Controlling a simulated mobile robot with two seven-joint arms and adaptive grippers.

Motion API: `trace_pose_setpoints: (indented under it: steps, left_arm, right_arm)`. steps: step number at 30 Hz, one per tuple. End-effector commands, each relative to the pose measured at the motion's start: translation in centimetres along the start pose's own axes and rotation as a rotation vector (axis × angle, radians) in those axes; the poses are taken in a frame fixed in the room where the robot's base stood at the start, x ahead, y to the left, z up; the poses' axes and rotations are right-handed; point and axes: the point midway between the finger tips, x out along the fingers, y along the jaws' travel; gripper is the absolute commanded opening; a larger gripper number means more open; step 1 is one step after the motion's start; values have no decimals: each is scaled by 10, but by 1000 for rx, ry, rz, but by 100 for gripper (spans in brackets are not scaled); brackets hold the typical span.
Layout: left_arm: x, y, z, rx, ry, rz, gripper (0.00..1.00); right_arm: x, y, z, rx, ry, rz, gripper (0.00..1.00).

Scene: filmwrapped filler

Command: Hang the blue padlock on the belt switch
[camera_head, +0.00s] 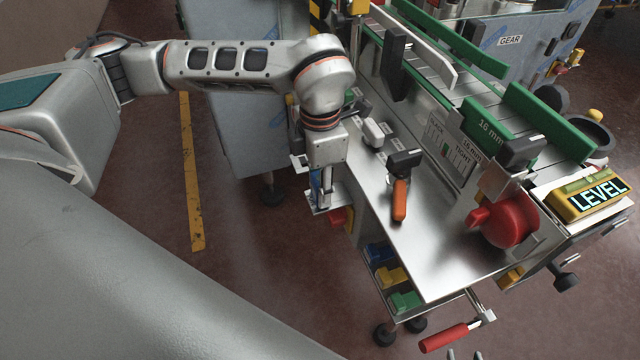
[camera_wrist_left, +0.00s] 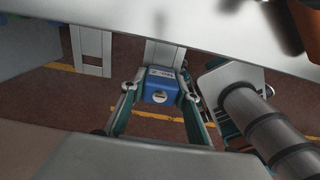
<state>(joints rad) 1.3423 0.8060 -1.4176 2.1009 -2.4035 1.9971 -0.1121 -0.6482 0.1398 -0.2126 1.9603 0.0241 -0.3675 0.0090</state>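The blue padlock (camera_wrist_left: 160,90), with a white label and a round keyway, sits between the fingers of my left gripper (camera_wrist_left: 160,94) in the left wrist view. The fingers appear closed on its sides; its shackle is not clear. In the head view my left gripper (camera_head: 321,190) points down beside the table's left edge, with a blue sliver showing there. A red and yellow switch-like part (camera_head: 337,217) is just below; I cannot tell if it is the belt switch. Two grey tips at the bottom edge look like my right gripper (camera_head: 464,355), apart and empty.
The steel table (camera_head: 440,240) carries an orange-handled clamp (camera_head: 400,200) and a large red knob (camera_head: 510,222). Coloured bins (camera_head: 405,300) sit below its left edge. A red-handled crank (camera_head: 443,337) sticks out in front. A grey banded cylinder (camera_wrist_left: 265,120) stands right of the padlock.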

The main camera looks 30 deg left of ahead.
Motion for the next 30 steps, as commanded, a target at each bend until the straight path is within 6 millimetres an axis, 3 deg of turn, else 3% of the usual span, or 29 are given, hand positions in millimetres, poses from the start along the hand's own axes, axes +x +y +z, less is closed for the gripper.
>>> trace_pose_setpoints:
  steps: [1,2,14,20,30]
  left_arm:
    - [2,0,0,1,2,-1,43]
    - [2,0,0,1,2,-1,50]
    - [-2,0,0,0,1,0,50]
    - [-30,1,1,0,-3,3,50]
    - [-96,0,1,0,-2,3,50]
  right_arm:
    - [0,0,0,0,1,0,33]
    - [0,0,0,0,1,0,33]
    - [0,1,0,-2,-1,1,33]
    - [0,0,0,-1,0,1,33]
    - [0,0,0,0,1,0,33]
